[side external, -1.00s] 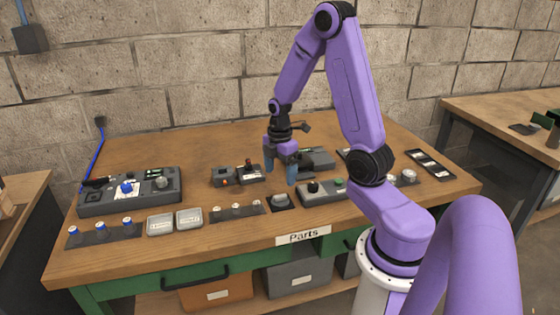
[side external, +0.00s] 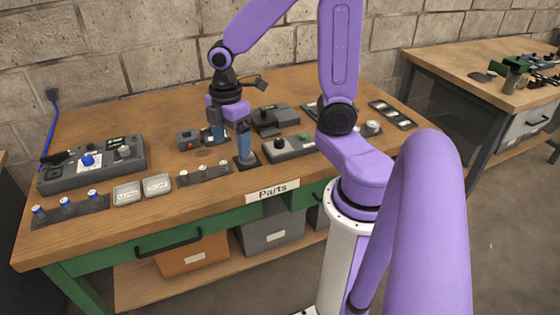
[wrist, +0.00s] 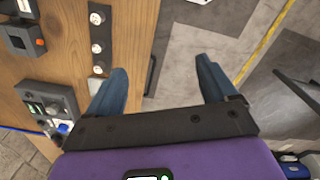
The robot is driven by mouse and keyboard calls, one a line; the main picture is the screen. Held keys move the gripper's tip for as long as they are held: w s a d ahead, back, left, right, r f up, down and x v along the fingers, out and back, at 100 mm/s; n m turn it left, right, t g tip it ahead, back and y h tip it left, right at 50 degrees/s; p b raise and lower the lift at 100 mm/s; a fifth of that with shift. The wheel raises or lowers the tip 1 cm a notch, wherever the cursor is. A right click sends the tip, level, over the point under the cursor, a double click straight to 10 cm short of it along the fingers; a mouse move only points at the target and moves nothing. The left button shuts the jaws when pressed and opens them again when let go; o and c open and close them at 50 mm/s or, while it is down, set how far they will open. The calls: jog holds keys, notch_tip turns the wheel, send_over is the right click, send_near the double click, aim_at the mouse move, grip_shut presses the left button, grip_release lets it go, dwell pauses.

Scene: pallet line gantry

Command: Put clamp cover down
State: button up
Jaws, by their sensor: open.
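My gripper (side external: 230,150) is open over the front middle of the wooden bench. Its two blue fingers point down, close to a small dark pad (side external: 247,161) that they partly hide. In the wrist view my gripper (wrist: 160,78) has its fingers wide apart, with nothing between them but the bench edge and floor beyond. A dark grey unit (side external: 276,121) with a raised top part stands behind and right of my gripper. I cannot tell for certain which part is the clamp cover.
A control box (side external: 92,166) with a blue knob stands at the left. An orange-marked box (side external: 188,139) is beside my gripper. A button box (side external: 289,147) stands to its right.

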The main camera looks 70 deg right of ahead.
jog(key=s+a+r, duration=0.1)
jog(key=s+a, duration=0.2)
jog(key=s, duration=0.4)
jog(key=s+a+r+m, duration=0.1)
jog(key=s+a, duration=0.3)
jog(key=s, duration=0.4)
jog(key=shift+s+a+r, duration=0.15)
jog(key=shift+a+r, duration=0.1)
jog(key=shift+r, duration=0.3)
